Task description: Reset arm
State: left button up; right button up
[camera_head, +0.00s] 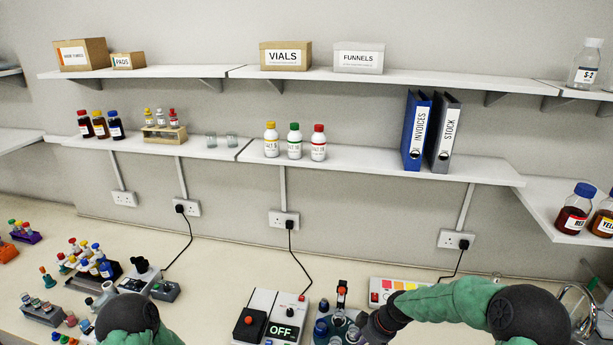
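My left arm shows only as a dark joint and green sleeve at the bottom left. Its gripper is out of the picture. My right arm comes in from the right, its green forearm bent toward the bottom middle. Its dark wrist end, with the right gripper (372,328), is at the bottom edge beside a cluster of dark blue-capped items (322,328) and an upright red-topped tool (342,290). The fingers cannot be made out, so I cannot tell whether they are open or hold anything.
A device reading OFF (283,332) stands beside the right wrist. A panel with coloured squares (388,287) lies behind the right forearm. Tube racks (92,270) and a black instrument (140,280) fill the left bench. Wall shelves (380,162) hold bottles, binders and boxes.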

jog(key=s+f+m, duration=0.1)
jog(key=s+f, duration=0.3)
jog(key=s+a+f+m, duration=0.1)
jog(key=s+f+m, duration=0.1)
jog(key=s+f, duration=0.2)
jog(key=s+a+f+m+g, duration=0.1)
jog(key=s+f+m, duration=0.1)
jog(key=s+f, duration=0.2)
jog(key=shift+f, duration=0.15)
jog(key=s+a+f+m+g, duration=0.1)
jog(key=s+f+m, duration=0.2)
jog(key=s, duration=0.5)
jog(key=s+a+f+m, duration=0.2)
jog(key=s+f+m, duration=0.15)
jog(key=s, duration=0.45)
notch_tip(320, 180, down, 20)
jog(key=w+a+n+b, duration=0.1)
jog(key=b, duration=2.2)
jog(key=shift+w+a+f, duration=0.2)
jog(key=shift+w+f, duration=0.05)
